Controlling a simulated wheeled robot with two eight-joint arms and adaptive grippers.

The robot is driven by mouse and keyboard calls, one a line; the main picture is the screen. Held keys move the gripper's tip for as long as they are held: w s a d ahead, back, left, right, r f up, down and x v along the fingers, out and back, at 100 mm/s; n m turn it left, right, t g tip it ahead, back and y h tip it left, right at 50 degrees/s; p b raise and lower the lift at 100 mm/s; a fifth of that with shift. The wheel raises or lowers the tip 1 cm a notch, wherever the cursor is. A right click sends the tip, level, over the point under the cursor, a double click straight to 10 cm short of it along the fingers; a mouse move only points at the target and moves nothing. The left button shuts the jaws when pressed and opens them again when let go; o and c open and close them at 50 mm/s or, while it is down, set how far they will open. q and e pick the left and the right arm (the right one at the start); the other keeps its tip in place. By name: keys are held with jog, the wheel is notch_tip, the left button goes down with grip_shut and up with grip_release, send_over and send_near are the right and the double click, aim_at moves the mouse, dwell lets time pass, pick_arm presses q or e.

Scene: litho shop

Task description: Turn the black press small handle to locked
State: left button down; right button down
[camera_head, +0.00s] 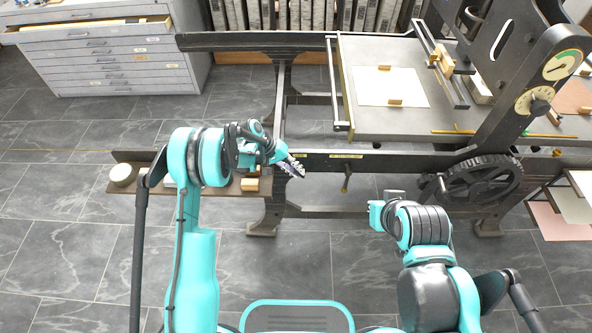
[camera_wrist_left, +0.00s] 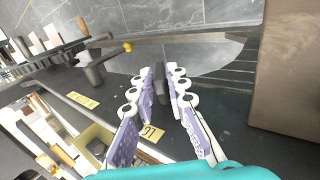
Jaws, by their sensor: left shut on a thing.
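The black press (camera_head: 420,160) stands in front of me, with a dark front rail carrying yellow labels (camera_head: 311,155). My left gripper (camera_head: 293,168) is at the left part of this rail. In the left wrist view, its two ribbed fingers (camera_wrist_left: 163,93) are closed around a small dark handle (camera_wrist_left: 161,98), which shows only as a short stub between the tips. A yellow label (camera_wrist_left: 151,132) lies partly behind the fingers. In the head view the gripper hides this handle. My right gripper (camera_head: 380,212) is low in front of the press, apart from it; its fingers cannot be made out.
A second handle with a brass knob (camera_head: 346,180) hangs from the rail to the right; it also shows in the wrist view (camera_wrist_left: 112,54). A large black gear wheel (camera_head: 480,180) is further right. A low shelf (camera_head: 130,200) sits behind my left arm. Tiled floor is open below.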

pick_arm(q)
jog(key=c, duration=1.6)
grip_release()
jog(key=v, duration=1.2)
jog(key=shift+r, duration=0.1)
